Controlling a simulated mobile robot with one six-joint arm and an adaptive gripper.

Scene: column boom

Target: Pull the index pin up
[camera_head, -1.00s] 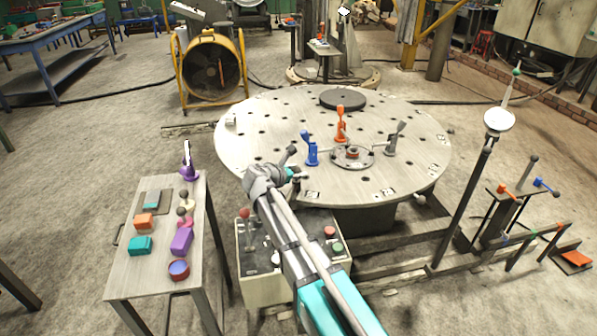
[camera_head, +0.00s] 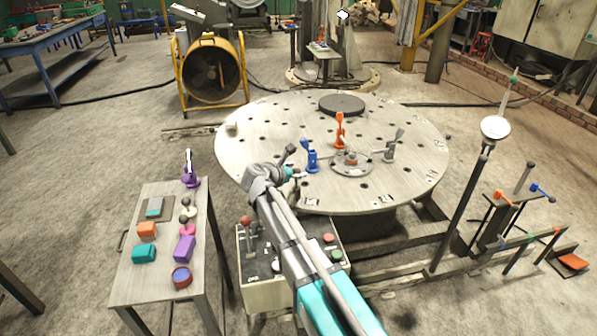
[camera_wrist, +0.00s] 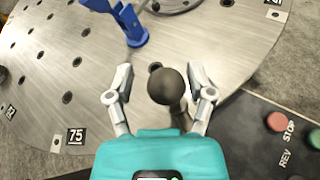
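The index pin shows in the wrist view as a dark round knob (camera_wrist: 171,86) on a short stem, near the rim of the round turntable plate. My gripper (camera_wrist: 163,80) is open, with one finger to each side of the knob and visible gaps between. The knob does not look gripped. In the head view my gripper (camera_head: 293,174) is over the plate's near edge, small and partly hidden by my wrist. The pin cannot be made out clearly there.
The turntable (camera_head: 260,130) carries a blue clamp (camera_head: 311,157), an orange clamp (camera_head: 340,130) and a grey clamp (camera_head: 394,147). A control box (camera_head: 265,292) with a lever and red and green buttons stands below my arm. A side table (camera_head: 140,285) with several small objects is at the left.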

